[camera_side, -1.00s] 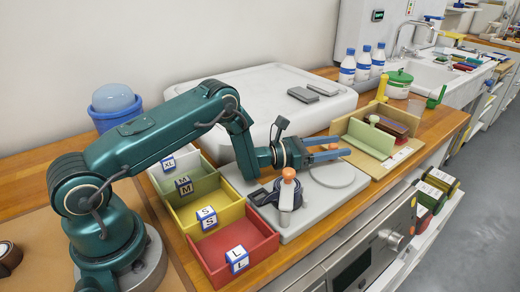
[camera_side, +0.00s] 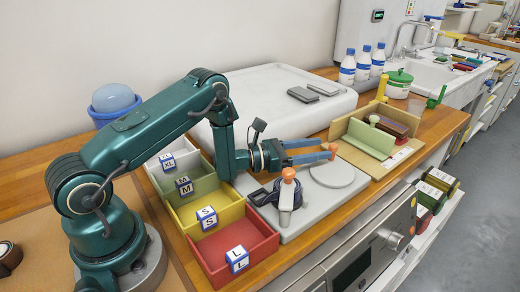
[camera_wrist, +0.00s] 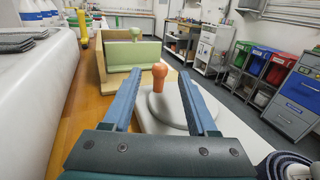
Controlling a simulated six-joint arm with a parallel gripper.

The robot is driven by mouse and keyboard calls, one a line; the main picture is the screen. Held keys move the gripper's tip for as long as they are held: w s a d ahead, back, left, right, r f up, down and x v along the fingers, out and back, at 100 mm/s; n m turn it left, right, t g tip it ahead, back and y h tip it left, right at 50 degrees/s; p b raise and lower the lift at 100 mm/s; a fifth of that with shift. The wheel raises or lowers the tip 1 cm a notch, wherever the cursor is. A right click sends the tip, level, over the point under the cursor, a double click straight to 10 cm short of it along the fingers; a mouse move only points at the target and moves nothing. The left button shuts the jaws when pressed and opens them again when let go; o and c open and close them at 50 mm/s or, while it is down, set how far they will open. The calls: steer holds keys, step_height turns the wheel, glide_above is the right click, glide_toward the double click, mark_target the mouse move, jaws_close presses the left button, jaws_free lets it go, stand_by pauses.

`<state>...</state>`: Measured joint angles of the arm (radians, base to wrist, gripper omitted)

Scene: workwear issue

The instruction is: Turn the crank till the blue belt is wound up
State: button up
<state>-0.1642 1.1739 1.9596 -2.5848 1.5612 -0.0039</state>
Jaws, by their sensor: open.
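An orange knob (camera_side: 333,149) stands at the far side of a round grey disc (camera_side: 332,174) on a pale grey board. My gripper (camera_side: 325,149) is level and open, its blue fingertips close by this knob. The wrist view shows the knob (camera_wrist: 160,76) between the fingertips, with gaps on both sides; contact does not show. A second orange knob (camera_side: 288,173) tops a grey lever at the near side of the board. A dark blue coiled belt (camera_side: 262,195) lies beside that lever, partly hidden by it. Its edge also shows in the wrist view (camera_wrist: 287,165).
Colored bins with size tags, such as the red one (camera_side: 235,235), stand left of the board. A wooden box with a green panel (camera_side: 362,138) stands right of it. A white raised block (camera_side: 255,90) bounds the back. The oven front drops away at the near edge.

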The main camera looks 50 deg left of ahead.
steer(key=shift+r+g, duration=0.8)
steer(key=shift+g, duration=0.1)
steer(key=shift+s+a+r+g+y, duration=0.15)
steer(key=shift+s+r+g+y, duration=0.35)
steer(key=shift+g, duration=0.2)
steer(key=shift+s+a+g+y, duration=0.2)
steer(key=shift+s+g+y, duration=0.2)
steer(key=shift+x, duration=2.5)
jaws_close()
